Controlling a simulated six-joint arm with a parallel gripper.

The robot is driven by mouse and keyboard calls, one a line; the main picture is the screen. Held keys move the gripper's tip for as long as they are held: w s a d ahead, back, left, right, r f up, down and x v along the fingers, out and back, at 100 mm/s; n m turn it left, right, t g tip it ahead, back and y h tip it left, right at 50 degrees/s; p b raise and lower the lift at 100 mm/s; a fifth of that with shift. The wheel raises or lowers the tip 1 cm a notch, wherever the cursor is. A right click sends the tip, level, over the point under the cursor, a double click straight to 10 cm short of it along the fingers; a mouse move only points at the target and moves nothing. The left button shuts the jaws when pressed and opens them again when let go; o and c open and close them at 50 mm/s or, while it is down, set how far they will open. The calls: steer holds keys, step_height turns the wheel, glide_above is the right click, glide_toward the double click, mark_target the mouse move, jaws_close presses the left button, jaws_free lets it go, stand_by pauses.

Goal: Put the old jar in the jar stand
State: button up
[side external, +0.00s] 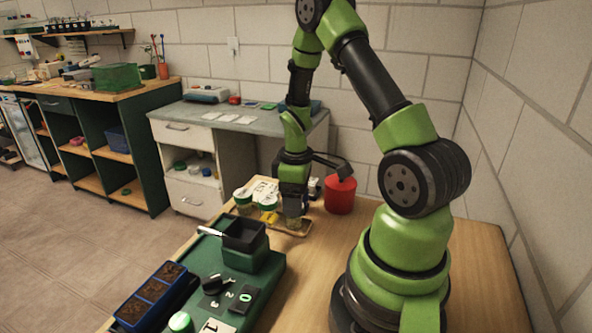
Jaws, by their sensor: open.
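My gripper (293,212) points down over the far part of the wooden table. It is open, with its fingers at a small jar (294,222); I cannot tell whether they touch it. That jar is at the right end of a low wooden stand (302,232), which I take for the jar stand. Two jars with green and white lids, one at the left (243,200) and one closer to my gripper (268,204), stand beside it. Another green-lidded jar (181,322) is at the bottom edge. I cannot tell which jar is the old one. The gripper hides part of the stand.
A red pot (340,195) stands just right of my gripper. The table's right side is bare.

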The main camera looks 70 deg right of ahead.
step_height(320, 180, up, 9)
steer(key=a+r+m+t, duration=0.3)
steer(key=a+r+t, duration=0.1)
steer(key=a+r, duration=0.65)
steer(key=s+a+r+m+t+y, duration=0.2)
steer(key=s+a+r+m+t, duration=0.1)
steer(key=s+a+r, duration=0.2)
steer(key=s+a, duration=0.2)
steer(key=a, duration=0.2)
steer(key=shift+s+r, duration=0.2)
steer(key=shift+s, duration=0.05)
